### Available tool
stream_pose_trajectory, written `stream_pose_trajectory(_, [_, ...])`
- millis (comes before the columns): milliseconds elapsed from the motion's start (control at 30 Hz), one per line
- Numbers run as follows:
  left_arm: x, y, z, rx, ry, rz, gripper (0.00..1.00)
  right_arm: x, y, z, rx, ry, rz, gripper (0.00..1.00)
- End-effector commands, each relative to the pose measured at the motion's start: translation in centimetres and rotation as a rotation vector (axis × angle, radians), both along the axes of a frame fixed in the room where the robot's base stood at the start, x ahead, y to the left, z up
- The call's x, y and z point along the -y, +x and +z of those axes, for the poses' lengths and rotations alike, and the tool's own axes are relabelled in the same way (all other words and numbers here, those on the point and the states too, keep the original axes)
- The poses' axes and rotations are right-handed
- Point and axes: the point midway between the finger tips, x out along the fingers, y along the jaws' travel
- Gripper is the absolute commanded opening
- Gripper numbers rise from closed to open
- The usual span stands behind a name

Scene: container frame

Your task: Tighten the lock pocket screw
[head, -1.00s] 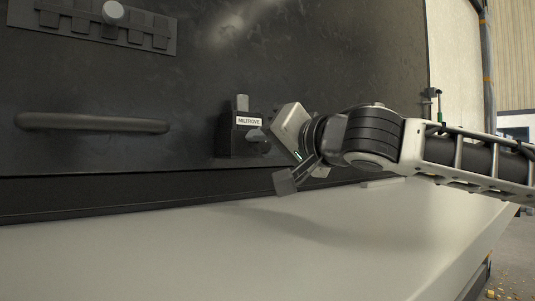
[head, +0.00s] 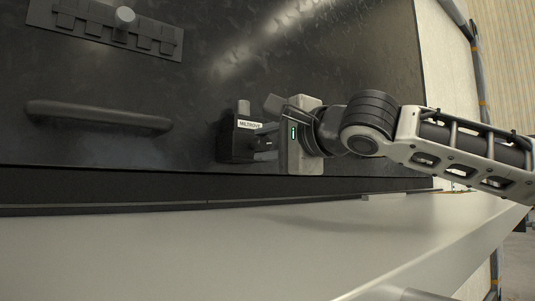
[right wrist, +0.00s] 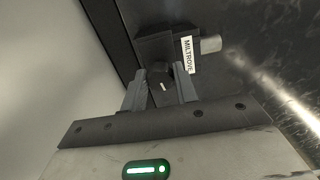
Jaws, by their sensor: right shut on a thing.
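The lock pocket (head: 235,147) is a dark block with a white "MILTROVE" label, mounted on the black panel; it also shows in the right wrist view (right wrist: 152,48). My right gripper (head: 267,142) reaches in from the right, beside the block. In the right wrist view its two fingers (right wrist: 161,88) stand on either side of the knob and are shut on it. In the head view the gripper body and fingers partly hide the screw. My left gripper is not in view.
A dark bar handle (head: 98,116) sticks out from the panel (head: 185,85) left of the lock pocket. A slotted plate with a round knob (head: 122,18) is at the upper left. A pale, empty surface (head: 200,245) runs below the panel.

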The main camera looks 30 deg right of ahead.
Motion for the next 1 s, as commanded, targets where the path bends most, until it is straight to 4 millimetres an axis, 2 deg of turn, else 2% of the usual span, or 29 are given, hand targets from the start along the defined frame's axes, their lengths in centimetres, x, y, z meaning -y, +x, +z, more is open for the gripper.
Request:
stream_pose_trajectory(33, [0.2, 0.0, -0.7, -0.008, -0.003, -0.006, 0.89, 0.1, 0.0, 0.0, 0.002, 0.033, -0.003, 0.07])
stream_pose_trajectory(333, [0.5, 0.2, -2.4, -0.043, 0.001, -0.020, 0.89, 0.1, 0.0, 0.1, -0.009, 0.169, -0.002, 0.07])
stream_pose_trajectory(933, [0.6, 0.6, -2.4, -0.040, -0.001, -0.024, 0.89, 0.1, -0.1, 0.2, -0.012, 0.209, 0.000, 0.07])
stream_pose_trajectory(967, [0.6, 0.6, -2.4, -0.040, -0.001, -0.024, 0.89, 0.0, -0.1, 0.3, -0.012, 0.209, 0.000, 0.32])
stream_pose_trajectory(1000, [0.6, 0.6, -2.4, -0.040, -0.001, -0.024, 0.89, 0.0, -0.1, 0.2, -0.012, 0.208, 0.000, 0.43])
